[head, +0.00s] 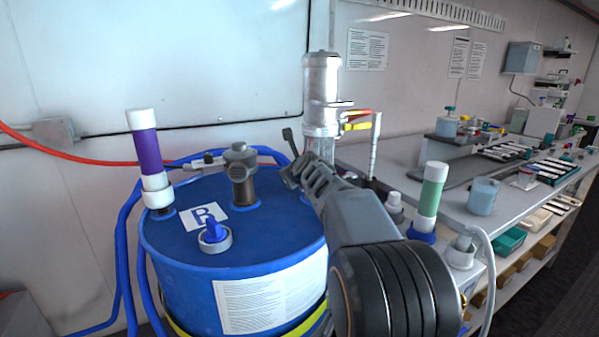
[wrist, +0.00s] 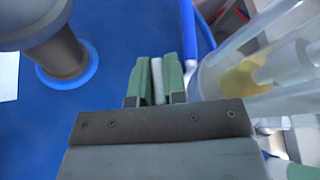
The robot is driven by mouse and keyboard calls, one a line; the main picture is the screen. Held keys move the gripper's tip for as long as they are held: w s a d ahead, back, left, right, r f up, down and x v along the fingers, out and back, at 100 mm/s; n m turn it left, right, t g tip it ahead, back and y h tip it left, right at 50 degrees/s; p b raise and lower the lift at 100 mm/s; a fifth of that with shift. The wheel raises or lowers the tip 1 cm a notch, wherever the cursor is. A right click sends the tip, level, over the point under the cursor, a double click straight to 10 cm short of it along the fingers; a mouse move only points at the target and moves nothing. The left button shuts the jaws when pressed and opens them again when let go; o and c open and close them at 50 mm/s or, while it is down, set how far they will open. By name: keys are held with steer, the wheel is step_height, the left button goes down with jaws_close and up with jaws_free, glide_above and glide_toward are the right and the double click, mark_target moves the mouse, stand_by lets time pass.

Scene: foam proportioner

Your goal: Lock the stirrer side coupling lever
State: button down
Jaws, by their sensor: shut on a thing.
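My gripper (head: 290,168) reaches over the blue drum's top, just below and left of the metal stirrer body (head: 322,80). In the wrist view the green fingers of my gripper (wrist: 157,85) are shut on a thin pale grey bar (wrist: 157,72), which looks like the coupling lever. The bar lies between the pads; its far end and pivot are not clear. In the head view my gripper and arm hide the spot where the bar is held. A clear cylinder with a yellow part (wrist: 243,78) stands right beside the fingers in the wrist view.
The blue drum (head: 180,250) carries a purple tube (head: 146,155) and a dark metal post (head: 241,180); the post's foot also shows in the wrist view (wrist: 58,55). Red (head: 357,112) and yellow (head: 357,126) handles are near the stirrer. A green tube (head: 431,195) stands right of my arm.

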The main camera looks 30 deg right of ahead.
stand_by(0.4)
steer(key=c, duration=1.2)
jaws_free()
steer(key=shift+o, duration=0.2)
steer(key=shift+s, duration=0.1)
steer(key=p+v, duration=0.1)
steer(key=v, duration=1.2)
steer(key=shift+s, duration=0.3)
steer(key=shift+r, duration=0.1)
